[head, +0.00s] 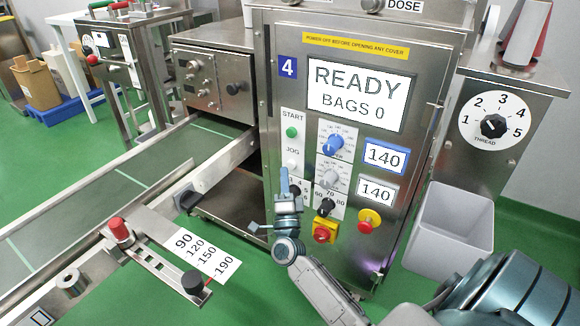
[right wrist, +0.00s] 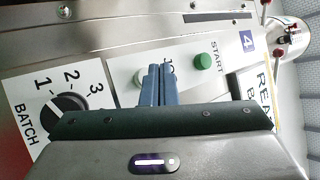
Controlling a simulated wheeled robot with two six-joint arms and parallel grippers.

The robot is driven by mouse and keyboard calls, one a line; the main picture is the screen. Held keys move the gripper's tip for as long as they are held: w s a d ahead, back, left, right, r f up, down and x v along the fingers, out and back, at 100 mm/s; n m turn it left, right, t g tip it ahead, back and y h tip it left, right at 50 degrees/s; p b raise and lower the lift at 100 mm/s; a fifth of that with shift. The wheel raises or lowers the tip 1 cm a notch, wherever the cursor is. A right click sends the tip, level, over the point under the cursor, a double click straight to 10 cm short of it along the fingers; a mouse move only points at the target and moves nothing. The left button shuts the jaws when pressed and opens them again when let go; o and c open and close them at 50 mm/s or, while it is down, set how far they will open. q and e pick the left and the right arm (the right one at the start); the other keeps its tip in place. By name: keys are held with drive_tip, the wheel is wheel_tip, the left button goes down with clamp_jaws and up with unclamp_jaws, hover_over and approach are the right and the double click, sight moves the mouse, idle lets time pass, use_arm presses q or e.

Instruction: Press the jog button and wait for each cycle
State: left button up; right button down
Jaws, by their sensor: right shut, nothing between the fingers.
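The machine's front panel carries a pale jog button (head: 292,167) under the JOG label, below the green start button (head: 291,132). The display (head: 357,95) reads READY, BAGS 0. My right gripper (head: 284,172) is shut and empty, its blue fingertips just at the left edge of the jog button. In the right wrist view the shut fingers (right wrist: 158,75) cover part of the JOG label, and the green start button (right wrist: 203,62) is beside them. I cannot tell whether the fingertips touch the jog button. My left gripper is not in view.
Below the jog button are a batch dial (right wrist: 66,107), a black knob (head: 325,206) and a red-and-yellow switch (head: 324,231). A red emergency stop (head: 369,221) is to their right. A conveyor (head: 90,200) runs at left; a grey bin (head: 450,232) stands at right.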

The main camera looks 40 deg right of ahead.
drive_tip(key=shift+d, duration=0.2)
drive_tip(key=shift+w+d, duration=0.15)
drive_tip(key=shift+d, duration=0.05)
